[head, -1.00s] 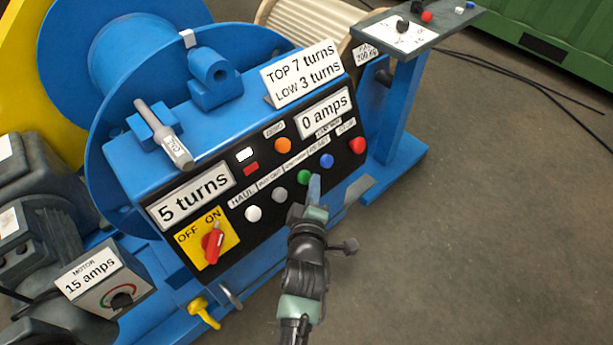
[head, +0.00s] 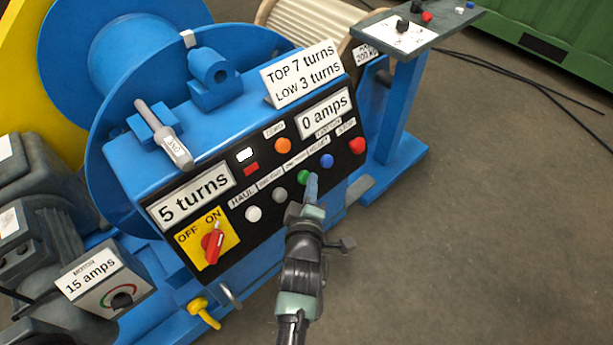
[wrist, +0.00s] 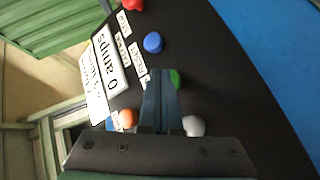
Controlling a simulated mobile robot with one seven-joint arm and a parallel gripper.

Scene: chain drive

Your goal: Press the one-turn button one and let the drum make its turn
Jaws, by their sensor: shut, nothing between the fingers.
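The green button (head: 304,177) sits mid-row on the black control panel (head: 185,250). The small label above it looks like "one turn" but is blurred. My gripper (head: 313,186) is shut and empty, its tips right by the green button. In the wrist view the shut fingers (wrist: 161,90) partly cover the green button (wrist: 175,78); I cannot tell whether they touch it. The turns display (head: 190,196) reads 5 turns and the amps display (head: 326,112) reads 0 amps. The blue drum (head: 120,50) stands behind the panel.
White (head: 253,214), grey (head: 279,195), blue (head: 327,161) and red (head: 357,146) buttons flank the green one. An orange button or lamp (head: 283,145) is above. A red switch (head: 212,244) sits on a yellow ON/OFF plate. A sign (head: 301,75) reads top 7, low 3 turns.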

